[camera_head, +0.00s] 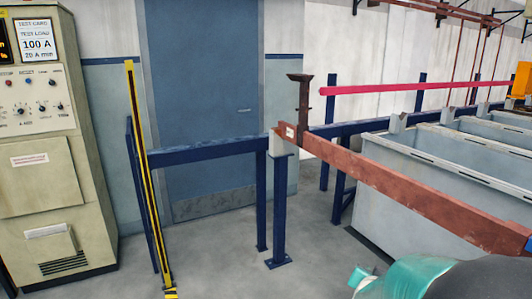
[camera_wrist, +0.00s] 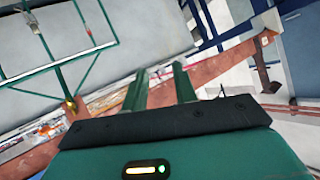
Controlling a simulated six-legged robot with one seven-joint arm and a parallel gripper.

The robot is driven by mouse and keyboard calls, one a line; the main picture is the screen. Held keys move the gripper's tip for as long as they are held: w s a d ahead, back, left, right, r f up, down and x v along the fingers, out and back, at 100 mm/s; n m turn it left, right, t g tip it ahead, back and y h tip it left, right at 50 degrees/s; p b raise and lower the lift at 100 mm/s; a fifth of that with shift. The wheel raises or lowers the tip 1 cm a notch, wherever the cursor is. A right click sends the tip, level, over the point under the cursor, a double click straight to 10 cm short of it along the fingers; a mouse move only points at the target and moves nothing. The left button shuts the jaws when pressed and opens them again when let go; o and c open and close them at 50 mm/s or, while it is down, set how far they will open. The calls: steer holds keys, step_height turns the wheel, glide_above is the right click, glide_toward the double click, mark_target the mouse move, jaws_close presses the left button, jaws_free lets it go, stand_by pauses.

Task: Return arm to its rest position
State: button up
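My gripper (camera_wrist: 159,78) shows in the wrist view as two green fingers beyond a dark plate. The fingers stand apart with nothing between them, so it is open and empty. In the head view, a teal rounded part of my arm (camera_head: 440,278) fills the bottom right corner, near the grey tanks. The fingers cannot be made out there.
A red-brown bar (camera_head: 420,190) runs along the grey tanks (camera_head: 450,155). A green wire frame (camera_wrist: 60,58) hangs left of my fingers. A blue railing (camera_head: 205,152), yellow-black post (camera_head: 140,170) and control cabinet (camera_head: 45,140) stand left. Floor is clear between.

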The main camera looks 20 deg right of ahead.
steer(key=a+r+n+y, duration=0.3)
steer(key=a+y, duration=0.1)
steer(key=a, duration=0.5)
steer(key=a+r+n+y, duration=0.3)
steer(key=a, duration=0.7)
steer(key=s+a+r+n+g+y, duration=0.1)
steer(key=s+a+r+n, duration=0.1)
steer(key=s+a, duration=0.3)
steer(key=s+a+r+n+g, duration=0.2)
steer(key=s+a, duration=0.3)
steer(key=s, duration=0.3)
steer(key=shift+r+n+g+y, duration=0.15)
steer(key=shift+n+g+y, duration=0.2)
steer(key=shift+n, duration=0.45)
steer(key=shift+s, duration=0.1)
